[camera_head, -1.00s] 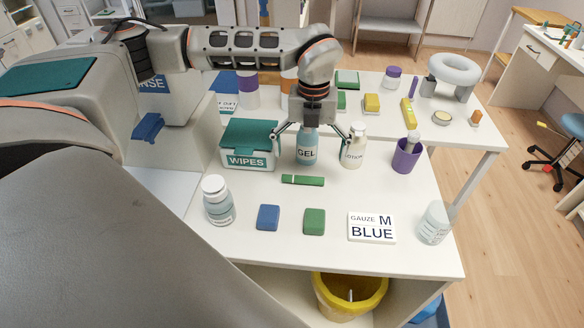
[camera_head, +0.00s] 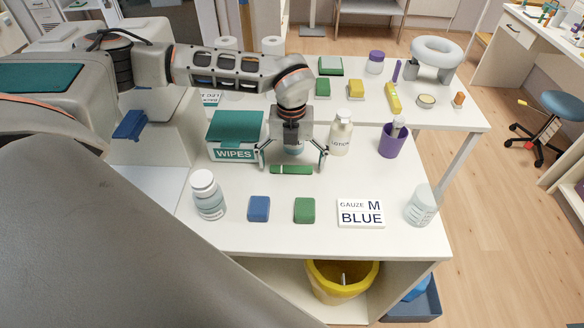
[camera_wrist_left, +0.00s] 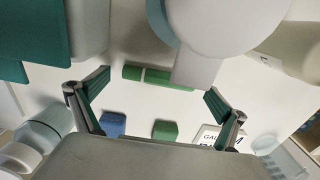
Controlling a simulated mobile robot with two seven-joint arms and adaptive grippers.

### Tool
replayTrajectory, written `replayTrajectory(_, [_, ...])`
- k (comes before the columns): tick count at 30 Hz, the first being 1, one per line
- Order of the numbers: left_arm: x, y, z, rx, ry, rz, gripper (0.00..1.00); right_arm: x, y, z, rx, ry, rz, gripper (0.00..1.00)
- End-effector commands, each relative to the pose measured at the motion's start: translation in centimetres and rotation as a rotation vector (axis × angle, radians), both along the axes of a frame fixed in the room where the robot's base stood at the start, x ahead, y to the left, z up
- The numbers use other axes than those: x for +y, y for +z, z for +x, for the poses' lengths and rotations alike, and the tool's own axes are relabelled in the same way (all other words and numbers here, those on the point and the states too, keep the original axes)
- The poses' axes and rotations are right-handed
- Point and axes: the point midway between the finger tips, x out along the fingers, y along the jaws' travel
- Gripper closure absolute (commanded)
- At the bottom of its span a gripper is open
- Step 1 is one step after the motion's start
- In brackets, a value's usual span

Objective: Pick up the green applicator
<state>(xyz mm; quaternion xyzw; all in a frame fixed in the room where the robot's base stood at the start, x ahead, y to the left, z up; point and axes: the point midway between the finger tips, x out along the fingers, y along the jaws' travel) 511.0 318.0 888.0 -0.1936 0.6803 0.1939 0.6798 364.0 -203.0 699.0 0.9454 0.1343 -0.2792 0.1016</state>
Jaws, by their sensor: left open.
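The green applicator (camera_head: 291,170) is a short green stick with a pale band, lying flat on the white table. It also shows in the left wrist view (camera_wrist_left: 155,77), partly covered by a pale shape in front of it. My left gripper (camera_head: 292,167) is open, with its fingers spread to either side of the applicator. In the left wrist view the open fingers (camera_wrist_left: 148,90) show at left and right with nothing between their tips except the applicator beyond. I cannot tell the exact height of the fingertips above the table. My right gripper is not in view.
The wipes box (camera_head: 235,136) stands close left of the gripper, and the lotion bottle (camera_head: 341,133) close right. The gel bottle is mostly hidden behind the gripper.

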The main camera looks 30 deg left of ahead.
Motion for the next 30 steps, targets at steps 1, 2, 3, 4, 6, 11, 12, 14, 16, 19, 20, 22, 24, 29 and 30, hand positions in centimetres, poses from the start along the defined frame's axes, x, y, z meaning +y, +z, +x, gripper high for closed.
replayTrajectory(1, [0.0,0.0,0.0,0.0,0.0,0.0,0.01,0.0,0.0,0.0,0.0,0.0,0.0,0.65])
replayTrajectory(2, [0.0,0.0,0.0,0.0,0.0,0.0,0.01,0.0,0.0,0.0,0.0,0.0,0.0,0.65])
replayTrajectory(3, [0.0,0.0,0.0,0.0,0.0,0.0,0.01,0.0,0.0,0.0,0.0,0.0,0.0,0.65])
replayTrajectory(4, [0.0,0.0,0.0,0.0,0.0,0.0,0.01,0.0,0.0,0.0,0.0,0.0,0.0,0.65])
replayTrajectory(6, [0.0,0.0,0.0,0.0,0.0,0.0,0.14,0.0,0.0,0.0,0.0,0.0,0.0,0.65])
replayTrajectory(11, [0.0,0.0,0.0,0.0,0.0,0.0,0.43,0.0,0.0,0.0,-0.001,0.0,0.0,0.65])
replayTrajectory(12, [0.0,0.0,0.0,0.0,0.0,0.0,0.43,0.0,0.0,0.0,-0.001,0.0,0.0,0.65])
replayTrajectory(14, [0.0,0.0,0.0,-0.001,0.0,0.001,0.46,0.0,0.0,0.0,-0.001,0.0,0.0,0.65])
replayTrajectory(16, [0.0,0.0,0.0,-0.001,0.0,0.001,0.46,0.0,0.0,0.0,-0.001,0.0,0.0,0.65])
replayTrajectory(19, [0.0,0.1,0.0,-0.001,0.0,0.0,0.46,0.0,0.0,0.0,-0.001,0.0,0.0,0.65])
replayTrajectory(20, [0.0,0.1,0.0,-0.001,0.0,0.0,0.46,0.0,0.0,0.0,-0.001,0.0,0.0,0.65])
replayTrajectory(22, [0.0,0.3,0.1,-0.001,0.0,0.0,0.46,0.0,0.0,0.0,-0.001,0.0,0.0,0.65])
replayTrajectory(24, [0.0,0.8,0.1,-0.003,0.0,-0.001,0.46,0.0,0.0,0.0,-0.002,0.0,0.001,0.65])
replayTrajectory(29, [0.0,2.6,0.1,-0.004,0.001,-0.001,0.46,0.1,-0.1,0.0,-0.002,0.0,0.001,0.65])
replayTrajectory(30, [0.0,3.3,0.1,-0.005,0.001,0.0,0.46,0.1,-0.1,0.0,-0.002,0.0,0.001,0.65])
